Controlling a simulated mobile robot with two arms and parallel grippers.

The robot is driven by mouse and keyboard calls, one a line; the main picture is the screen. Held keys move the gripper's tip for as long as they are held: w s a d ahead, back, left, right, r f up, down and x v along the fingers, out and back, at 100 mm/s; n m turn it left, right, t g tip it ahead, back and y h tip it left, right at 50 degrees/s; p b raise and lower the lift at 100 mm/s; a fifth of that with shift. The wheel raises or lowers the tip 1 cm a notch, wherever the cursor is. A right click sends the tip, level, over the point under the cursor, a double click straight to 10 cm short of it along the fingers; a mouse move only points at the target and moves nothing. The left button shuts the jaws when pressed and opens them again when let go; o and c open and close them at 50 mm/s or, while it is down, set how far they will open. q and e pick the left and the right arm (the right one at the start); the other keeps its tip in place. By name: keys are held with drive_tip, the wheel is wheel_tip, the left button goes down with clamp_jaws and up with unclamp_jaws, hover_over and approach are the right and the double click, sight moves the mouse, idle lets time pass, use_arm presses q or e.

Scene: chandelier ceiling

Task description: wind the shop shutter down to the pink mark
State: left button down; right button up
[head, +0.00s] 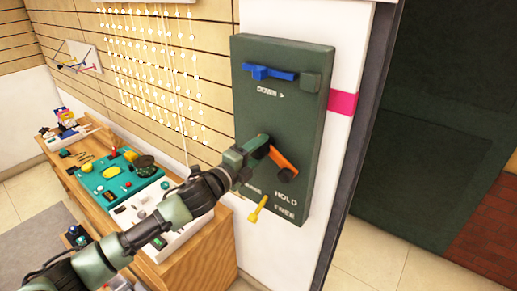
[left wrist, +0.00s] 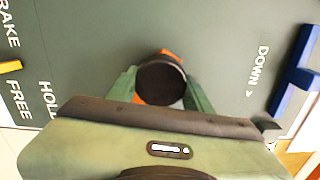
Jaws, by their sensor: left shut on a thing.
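A dark green panel (head: 240,120) is fixed to a white post. It carries an orange crank arm (head: 283,158) with a black knob, a blue lever (head: 268,73) above the word DOWN, and a yellow brake lever (head: 257,209) beside the words HOLD and FREE. My left gripper (head: 258,148) is shut on the black crank knob (left wrist: 161,80), with a finger on each side in the left wrist view. The pink mark (head: 343,103) is a band on the post, right of the panel. A dark surface (head: 440,90) lies beyond the post; I cannot tell whether it is the shutter. My right gripper is out of view.
A wooden bench (head: 205,265) with a teal tray (head: 98,182), a white box and small tools stands left of the panel, under my left arm. Strings of small white pieces (head: 150,70) hang on the slatted wall. Tiled floor shows at lower right.

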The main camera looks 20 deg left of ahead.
use_arm(q)
drive_tip(key=shift+m, duration=0.7)
drive_tip(key=c, duration=0.6)
unclamp_jaws()
drive_tip(key=b+v, duration=0.2)
drive_tip(key=v, duration=0.5)
drive_tip(key=shift+s+a, duration=0.1)
drive_tip(key=shift+s, duration=0.25)
